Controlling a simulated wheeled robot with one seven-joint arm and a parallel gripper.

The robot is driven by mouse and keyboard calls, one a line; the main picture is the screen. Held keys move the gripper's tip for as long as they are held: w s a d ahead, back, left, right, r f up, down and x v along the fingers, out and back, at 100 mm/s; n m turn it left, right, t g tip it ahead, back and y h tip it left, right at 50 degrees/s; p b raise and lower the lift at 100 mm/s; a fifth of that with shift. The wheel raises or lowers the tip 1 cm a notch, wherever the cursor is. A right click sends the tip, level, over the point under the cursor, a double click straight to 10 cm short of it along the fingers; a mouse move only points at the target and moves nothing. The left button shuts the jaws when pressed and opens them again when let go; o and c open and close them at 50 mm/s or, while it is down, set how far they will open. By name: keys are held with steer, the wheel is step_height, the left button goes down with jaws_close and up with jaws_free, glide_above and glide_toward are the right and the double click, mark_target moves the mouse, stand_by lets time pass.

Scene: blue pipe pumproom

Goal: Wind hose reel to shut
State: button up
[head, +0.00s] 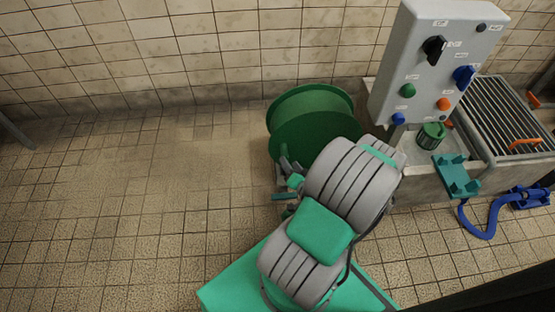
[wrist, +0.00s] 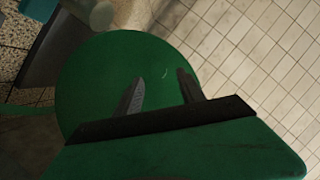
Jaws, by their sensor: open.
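The green hose reel (head: 305,105) stands on the floor near the tiled wall, with two round flanges showing. My arm covers its lower right part in the head view. In the wrist view a flange of the reel (wrist: 85,75) fills the middle behind my fingers. My gripper (wrist: 160,77) is open, with its two dark fingers apart and nothing visible between them. In the head view my gripper (head: 288,163) is at the reel's lower front; I cannot tell whether it touches. I cannot make out the reel's crank handle clearly.
A grey control panel (head: 440,60) with knobs stands right of the reel. Beyond it are a stone basin (head: 375,95), a green knob-like cap (head: 432,135), a metal grate (head: 505,115) and a blue hose (head: 490,222). The tiled floor at left (head: 110,200) is clear.

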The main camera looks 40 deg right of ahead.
mark_target(287, 157)
steer(key=shift+w+d+f, duration=0.25)
steer(key=b+x, duration=0.2)
steer(key=x, duration=0.5)
steer(key=shift+r, duration=0.1)
jaws_close()
stand_by(1.0)
